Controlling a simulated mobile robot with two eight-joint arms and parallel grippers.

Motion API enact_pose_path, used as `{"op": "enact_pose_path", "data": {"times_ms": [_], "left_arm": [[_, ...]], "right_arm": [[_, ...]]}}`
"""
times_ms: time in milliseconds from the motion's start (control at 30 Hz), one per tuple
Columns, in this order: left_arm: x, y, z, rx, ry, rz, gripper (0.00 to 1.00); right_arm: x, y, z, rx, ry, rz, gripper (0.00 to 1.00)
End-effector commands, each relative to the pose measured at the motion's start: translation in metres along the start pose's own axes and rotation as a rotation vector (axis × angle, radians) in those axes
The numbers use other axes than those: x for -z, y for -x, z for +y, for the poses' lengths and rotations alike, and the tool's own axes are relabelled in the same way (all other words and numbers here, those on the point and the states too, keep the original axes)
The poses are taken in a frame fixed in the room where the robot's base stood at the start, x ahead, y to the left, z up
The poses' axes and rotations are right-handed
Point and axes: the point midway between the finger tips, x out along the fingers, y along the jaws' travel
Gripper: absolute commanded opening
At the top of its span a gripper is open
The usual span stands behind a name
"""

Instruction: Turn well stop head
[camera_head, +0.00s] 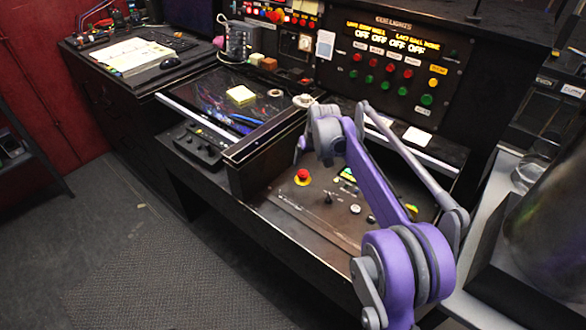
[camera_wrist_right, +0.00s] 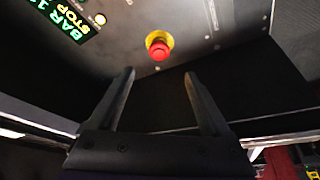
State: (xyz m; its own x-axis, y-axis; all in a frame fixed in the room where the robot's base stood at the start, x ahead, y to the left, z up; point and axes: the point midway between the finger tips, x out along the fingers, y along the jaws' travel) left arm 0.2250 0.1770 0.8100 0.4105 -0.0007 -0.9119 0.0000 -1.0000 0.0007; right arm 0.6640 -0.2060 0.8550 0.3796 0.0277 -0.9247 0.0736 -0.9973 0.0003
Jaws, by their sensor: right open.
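A red mushroom-shaped stop head (camera_head: 303,175) on a yellow base sits on the dark desk panel. I take it to be the well stop head, though I cannot read a label for it. In the right wrist view the red head (camera_wrist_right: 159,50) lies ahead, just beyond the fingertips and roughly midway between them. My right gripper (camera_wrist_right: 160,73) is open and empty, with its two dark fingers apart and not around the head. In the head view the right gripper (camera_head: 300,150) is small and partly hidden by its arm, close above the panel behind the head. My left gripper is not in view.
A lit green and yellow label (camera_wrist_right: 68,18) reading "BAR 1 STOP" is near the head. Small knobs (camera_head: 355,209) sit to its right. A black raised divider (camera_head: 262,143) stands on the left. A panel of red and green buttons (camera_head: 390,70) rises behind.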

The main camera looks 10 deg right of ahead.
Motion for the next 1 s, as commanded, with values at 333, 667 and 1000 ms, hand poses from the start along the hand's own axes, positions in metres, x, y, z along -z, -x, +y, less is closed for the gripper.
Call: {"op": "enact_pose_path", "data": {"times_ms": [333,667,1000], "left_arm": [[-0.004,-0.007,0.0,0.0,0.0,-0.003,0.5],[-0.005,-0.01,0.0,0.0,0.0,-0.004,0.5],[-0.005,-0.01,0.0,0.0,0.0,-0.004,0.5]], "right_arm": [[0.0,-0.06,0.0,0.0,0.0,0.0,0.81],[0.0,-0.1,0.0,0.0,0.0,0.0,0.81],[0.0,-0.103,0.0,0.0,0.0,0.0,0.81]]}}
